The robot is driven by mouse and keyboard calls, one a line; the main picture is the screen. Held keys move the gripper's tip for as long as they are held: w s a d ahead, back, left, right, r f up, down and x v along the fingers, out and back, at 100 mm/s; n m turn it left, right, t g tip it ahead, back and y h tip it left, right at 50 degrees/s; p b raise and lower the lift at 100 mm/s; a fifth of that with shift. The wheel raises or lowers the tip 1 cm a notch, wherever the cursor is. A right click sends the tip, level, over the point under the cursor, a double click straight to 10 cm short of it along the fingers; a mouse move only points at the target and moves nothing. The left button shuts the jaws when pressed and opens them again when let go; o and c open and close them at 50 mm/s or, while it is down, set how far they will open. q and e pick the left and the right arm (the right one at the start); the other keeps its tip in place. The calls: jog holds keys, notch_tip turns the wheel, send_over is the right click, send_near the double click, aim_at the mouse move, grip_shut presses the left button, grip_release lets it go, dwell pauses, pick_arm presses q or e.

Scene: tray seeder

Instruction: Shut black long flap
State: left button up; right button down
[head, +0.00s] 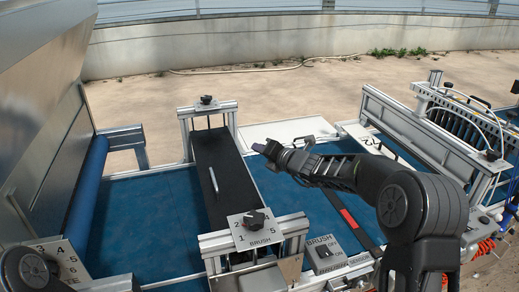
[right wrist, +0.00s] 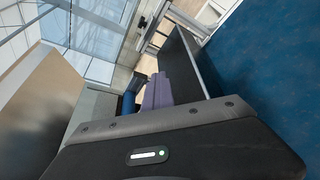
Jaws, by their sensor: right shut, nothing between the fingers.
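The black long flap (head: 216,160) is a dark panel between two metal brackets over the blue belt in the head view. A slim silver handle (head: 213,180) shows on its face. I cannot tell for sure how far it is tilted. My right gripper (head: 268,149) is shut and empty, just right of the flap and above the belt, its tip pointing toward the flap. In the right wrist view the shut fingers (right wrist: 157,93) lie close to a dark panel (right wrist: 190,58), likely the flap; contact is not clear. My left gripper is not in view.
The blue belt (head: 150,221) runs under the flap. Brush knobs (head: 253,218) stand at its near end and far end. A blue roller (head: 87,185) and metal hopper (head: 40,110) are at left. A metal frame (head: 420,130) stands at right.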

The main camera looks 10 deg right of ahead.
jog(key=c, duration=2.1)
grip_release()
jog(key=shift+c, duration=0.2)
jog(key=o, duration=0.4)
jog(key=shift+d, duration=0.1)
jog(key=shift+b+v, duration=1)
jog(key=shift+v, duration=2.85)
